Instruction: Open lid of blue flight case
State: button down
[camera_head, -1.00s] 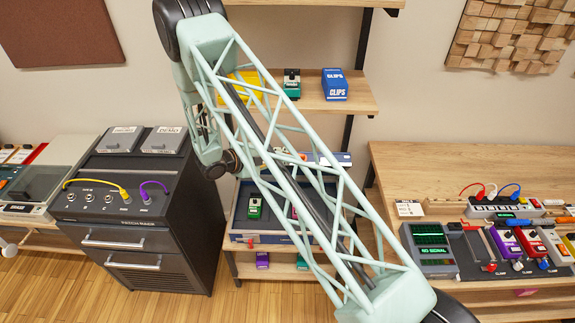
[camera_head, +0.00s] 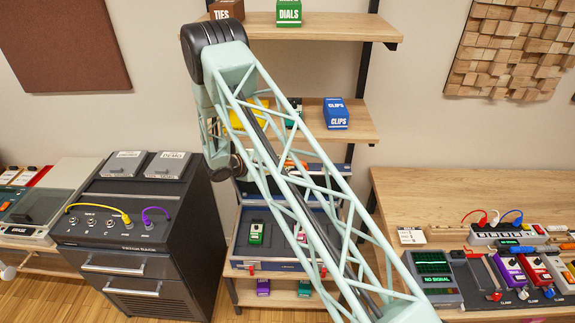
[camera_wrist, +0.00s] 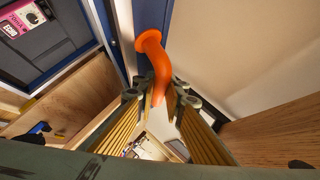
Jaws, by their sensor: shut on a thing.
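The blue flight case (camera_head: 238,262) sits on a low shelf in the middle, partly hidden by my arm. Its lid (camera_head: 338,172) stands raised at the back, and the dark interior shows. A green pedal (camera_head: 256,233) and a pink pedal (camera_wrist: 36,20) lie inside. An orange handle (camera_wrist: 153,55) is by the lid's blue edge in the wrist view. My gripper (camera_wrist: 163,103) has its fingers closed around the lower end of this handle. In the head view the fingers are mostly hidden behind my arm.
Shelves above hold a blue CLIPS box (camera_head: 336,114) and a green DIALS box (camera_head: 289,13). A dark patch rack (camera_head: 130,230) stands close on the left. A wooden bench (camera_head: 470,200) with pedals stands on the right.

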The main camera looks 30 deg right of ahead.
jog(key=c, duration=2.7)
grip_release()
jog(key=shift+a, duration=0.1)
jog(key=shift+v, duration=5.95)
jog(key=shift+r, duration=0.1)
